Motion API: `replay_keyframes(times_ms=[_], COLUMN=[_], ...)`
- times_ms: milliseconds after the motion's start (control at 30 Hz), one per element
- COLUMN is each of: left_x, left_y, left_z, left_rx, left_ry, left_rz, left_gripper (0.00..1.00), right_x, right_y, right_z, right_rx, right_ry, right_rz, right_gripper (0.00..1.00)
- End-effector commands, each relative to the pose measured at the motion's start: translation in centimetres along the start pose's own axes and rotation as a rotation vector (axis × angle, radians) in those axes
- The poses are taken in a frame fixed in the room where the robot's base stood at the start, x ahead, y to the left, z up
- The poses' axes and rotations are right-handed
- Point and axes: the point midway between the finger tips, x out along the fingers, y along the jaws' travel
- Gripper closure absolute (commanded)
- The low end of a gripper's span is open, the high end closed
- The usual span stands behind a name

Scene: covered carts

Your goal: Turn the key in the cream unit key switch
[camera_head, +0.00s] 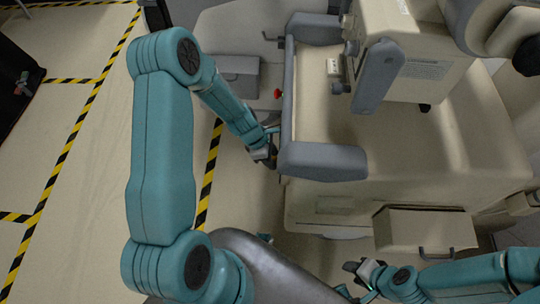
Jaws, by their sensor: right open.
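The cream unit (400,140) is a large cart with a grey bumper handle (322,161) at its near left corner. A red knob or button (277,93) shows beside the handle's left bar. I cannot make out the key or the key switch. My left gripper (268,153) is just left of the handle's near corner, pointing down; its jaws are too small and dark to read. My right gripper (357,277) is open and empty, below the unit's near side.
A cream box with a dark handle (425,231) juts from the unit's near side. A grey box (235,76) stands left of the unit. Yellow-black floor tape (209,172) runs along the left. A dark object (18,85) stands at the far left.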

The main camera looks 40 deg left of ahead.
Motion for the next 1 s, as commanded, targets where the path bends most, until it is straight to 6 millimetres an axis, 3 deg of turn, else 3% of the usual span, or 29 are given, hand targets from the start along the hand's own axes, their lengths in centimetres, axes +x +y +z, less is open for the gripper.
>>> replay_keyframes(times_ms=[33, 100, 133, 200, 233, 267, 433, 1000], left_x=[0.0, 0.0, 0.0, 0.0, 0.0, 0.0, 0.1, 0.3], left_y=[0.0, 0.0, 0.0, 0.0, 0.0, 0.0, 0.0, 0.0], left_z=[0.0, 0.0, 0.0, 0.0, 0.0, 0.0, -0.1, -0.1], left_rx=[0.0, 0.0, 0.0, 0.0, 0.0, 0.0, 0.002, 0.037], left_ry=[0.0, 0.0, 0.0, 0.0, 0.0, 0.0, 0.0, -0.001], left_rz=[0.0, 0.0, 0.0, 0.0, 0.0, 0.0, 0.003, 0.09], left_gripper=[0.76, 0.99, 1.0, 1.0, 0.94, 1.0, 1.0, 1.0], right_x=[0.0, 0.0, 0.0, 0.0, 0.0, 0.0, 0.3, 5.2], right_y=[0.0, 0.0, 0.0, 0.0, 0.0, 0.0, 0.1, 1.9], right_z=[0.0, 0.0, 0.0, 0.0, 0.0, 0.0, 0.0, -0.1], right_rx=[0.0, 0.0, 0.0, 0.0, 0.0, 0.0, 0.0, 0.0], right_ry=[0.0, 0.0, 0.0, 0.0, 0.0, 0.0, 0.0, 0.0], right_rz=[0.0, 0.0, 0.0, 0.0, 0.0, 0.0, 0.0, 0.0], right_gripper=[0.57, 0.57, 0.57, 0.57, 0.57, 0.57, 0.57, 0.57])
